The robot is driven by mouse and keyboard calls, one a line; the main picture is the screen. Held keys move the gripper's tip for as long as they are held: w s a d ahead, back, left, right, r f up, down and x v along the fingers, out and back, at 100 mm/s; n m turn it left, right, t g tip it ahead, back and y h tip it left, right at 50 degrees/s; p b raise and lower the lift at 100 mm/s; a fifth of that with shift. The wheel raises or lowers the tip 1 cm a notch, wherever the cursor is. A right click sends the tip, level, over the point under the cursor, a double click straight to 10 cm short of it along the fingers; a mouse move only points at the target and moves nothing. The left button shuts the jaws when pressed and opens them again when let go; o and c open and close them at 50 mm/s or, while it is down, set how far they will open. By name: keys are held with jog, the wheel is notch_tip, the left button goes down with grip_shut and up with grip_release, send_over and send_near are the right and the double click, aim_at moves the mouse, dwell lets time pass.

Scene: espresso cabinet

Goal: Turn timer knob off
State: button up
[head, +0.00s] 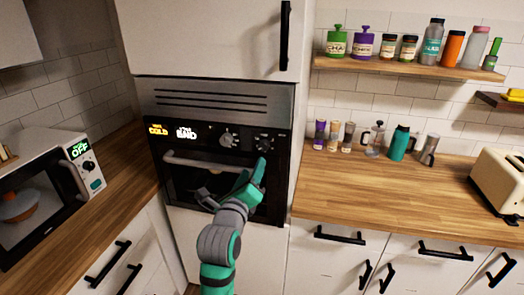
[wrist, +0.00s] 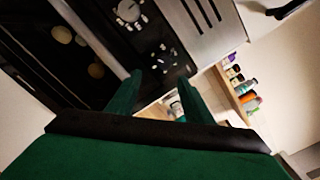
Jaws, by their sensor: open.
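The left knob (head: 228,139) and the right knob (head: 264,144) also show in the wrist view, the left one as a silver-rimmed dial (wrist: 128,11), the right one as a darker dial (wrist: 163,57). I cannot read their labels to tell which is the timer. Contact cannot be judged.
The oven door handle (head: 190,162) runs below the panel, close to my arm. A microwave (head: 40,190) stands on the left counter. The right wooden counter (head: 350,185) holds jars, a press and a toaster (head: 502,180). A shelf of bottles (head: 400,68) hangs above.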

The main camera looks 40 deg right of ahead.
aim_at(263, 148)
jog(key=shift+m, duration=0.4)
jog(key=x, duration=0.7)
jog(key=r+x, duration=0.1)
jog(key=x, duration=0.3)
jog(key=shift+s+d, duration=0.1)
jog(key=shift+d, duration=0.15)
jog(key=shift+d, duration=0.1)
jog(key=c, duration=1.1)
